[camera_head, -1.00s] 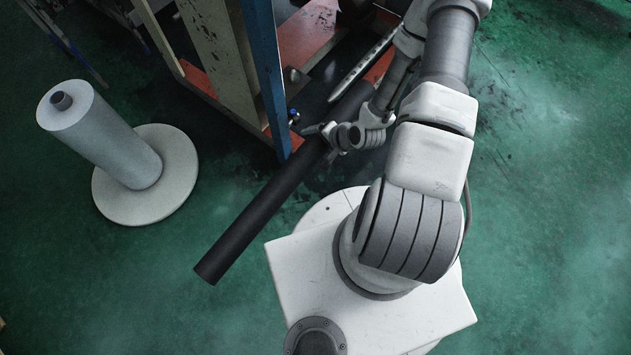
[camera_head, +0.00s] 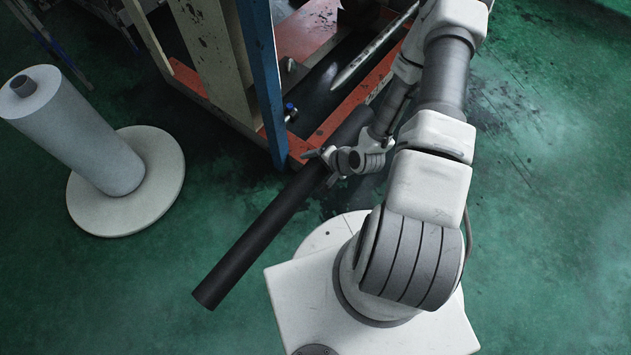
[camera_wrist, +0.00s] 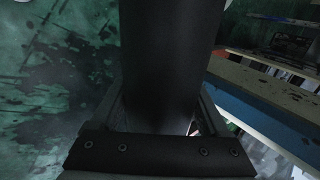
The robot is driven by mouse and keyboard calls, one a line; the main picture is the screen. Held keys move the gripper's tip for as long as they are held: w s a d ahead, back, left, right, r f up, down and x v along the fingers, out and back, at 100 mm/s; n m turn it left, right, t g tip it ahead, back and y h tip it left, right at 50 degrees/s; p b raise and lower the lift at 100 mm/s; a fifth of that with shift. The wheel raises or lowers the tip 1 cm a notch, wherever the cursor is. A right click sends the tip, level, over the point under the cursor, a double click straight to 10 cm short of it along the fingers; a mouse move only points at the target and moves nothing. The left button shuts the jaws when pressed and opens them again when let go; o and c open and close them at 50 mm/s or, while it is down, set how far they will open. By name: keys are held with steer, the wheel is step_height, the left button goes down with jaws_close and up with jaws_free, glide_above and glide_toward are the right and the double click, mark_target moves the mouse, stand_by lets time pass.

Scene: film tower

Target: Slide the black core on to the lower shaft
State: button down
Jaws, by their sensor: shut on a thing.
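The black core (camera_head: 265,235) is a long dark tube, held slanting from lower left to upper right beside the machine. My gripper (camera_head: 328,166) is shut on it, nearer its upper right end. In the wrist view the core (camera_wrist: 170,60) runs up between the fingers of my gripper (camera_wrist: 165,122). A light grey shaft with a tapered near end (camera_head: 375,48) lies in the machine, beyond the core's far end; I take it as the lower shaft. Core and shaft look apart. The core's far end is partly hidden by my arm.
The machine frame has a blue post (camera_head: 262,80) and red floor beams (camera_head: 365,90) close to the core. A pale roll (camera_head: 75,135) leans in the picture on a round white base (camera_head: 160,180) at left. Green floor is clear at lower left and right.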

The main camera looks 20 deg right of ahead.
step_height(320, 180, down, 5)
steer(key=b, duration=0.4)
steer(key=w+a, duration=0.3)
steer(key=w, duration=0.2)
steer(key=shift+w+f, duration=0.15)
steer(key=shift+f, duration=0.05)
steer(key=shift+r, duration=0.1)
steer(key=p, duration=0.3)
steer(key=shift+r+p, duration=0.25)
steer(key=shift+p, duration=0.05)
steer(key=shift+d+f+p, duration=0.1)
steer(key=shift+f+p, duration=0.05)
steer(key=shift+p, duration=0.45)
steer(key=shift+f, duration=0.1)
